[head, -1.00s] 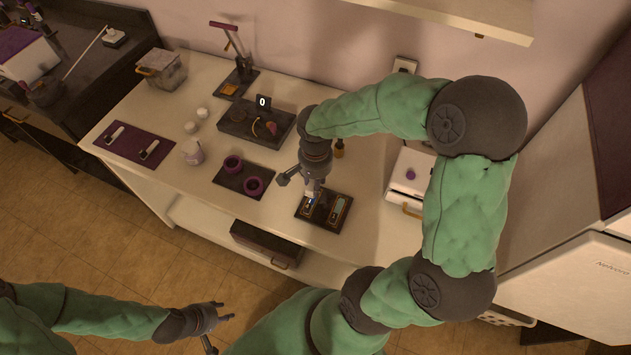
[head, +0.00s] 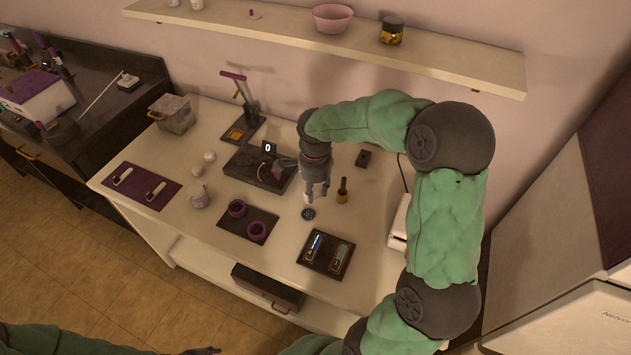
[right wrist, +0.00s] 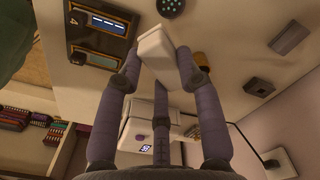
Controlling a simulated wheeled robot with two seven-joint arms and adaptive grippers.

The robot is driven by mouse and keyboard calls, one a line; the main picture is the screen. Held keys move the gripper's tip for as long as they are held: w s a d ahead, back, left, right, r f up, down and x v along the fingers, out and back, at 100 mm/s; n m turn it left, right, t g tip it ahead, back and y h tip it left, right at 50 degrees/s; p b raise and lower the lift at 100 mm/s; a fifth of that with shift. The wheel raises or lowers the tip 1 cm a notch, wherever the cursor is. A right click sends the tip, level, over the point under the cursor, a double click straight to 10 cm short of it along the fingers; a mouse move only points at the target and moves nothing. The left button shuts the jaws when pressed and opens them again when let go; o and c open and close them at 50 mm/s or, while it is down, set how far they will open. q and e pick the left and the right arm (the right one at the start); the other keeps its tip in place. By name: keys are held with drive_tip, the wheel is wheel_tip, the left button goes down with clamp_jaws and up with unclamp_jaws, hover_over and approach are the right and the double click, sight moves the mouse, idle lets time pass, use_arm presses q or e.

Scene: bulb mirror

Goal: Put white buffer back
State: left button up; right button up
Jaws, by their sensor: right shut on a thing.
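My right gripper (head: 314,196) is shut on a small white block, the buffer (right wrist: 157,48), which sits between its fingers in the right wrist view. In the head view only a sliver of the buffer (head: 308,197) shows. The gripper is above the table, behind a dark two-slot tray (head: 322,269) and close to a small round dark disc (head: 307,214). The tray's slots show a bluish-white item and a teal one. My left gripper (head: 203,351) is at the bottom edge, mostly cut off, so its opening cannot be judged.
A gold-brown bottle (head: 342,191) stands just right of the right gripper. A dark scale-like box (head: 258,178) is behind left. A dark mat (head: 232,222) with purple rings and a purple mat (head: 130,195) lie to the left. A shelf (head: 440,68) is above.

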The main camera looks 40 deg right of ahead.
drive_tip(key=shift+w+d+r+m, duration=0.55)
drive_tip(key=shift+w+m, duration=0.15)
drive_tip(key=shift+w, duration=0.1)
drive_tip(key=w+d+f+b, duration=0.1)
drive_tip(key=w+d+f, duration=0.2)
drive_tip(key=w+d+f+b, duration=0.1)
drive_tip(key=w+d+f, duration=0.1)
drive_tip(key=w+f, duration=0.1)
drive_tip(key=w+d+f+b, duration=0.2)
drive_tip(key=w+d+f, duration=0.1)
drive_tip(key=w, duration=0.1)
drive_tip(key=shift+w+d, duration=0.15)
drive_tip(key=shift+d, duration=0.2)
drive_tip(key=shift+w+d+f, duration=0.15)
drive_tip(key=shift+f, duration=0.2)
drive_tip(key=shift+w+f+b, duration=0.1)
drive_tip(key=shift+f+b, duration=0.9)
drive_tip(key=shift+f, duration=0.55)
drive_tip(key=shift+f, duration=0.2)
drive_tip(key=o, duration=1)
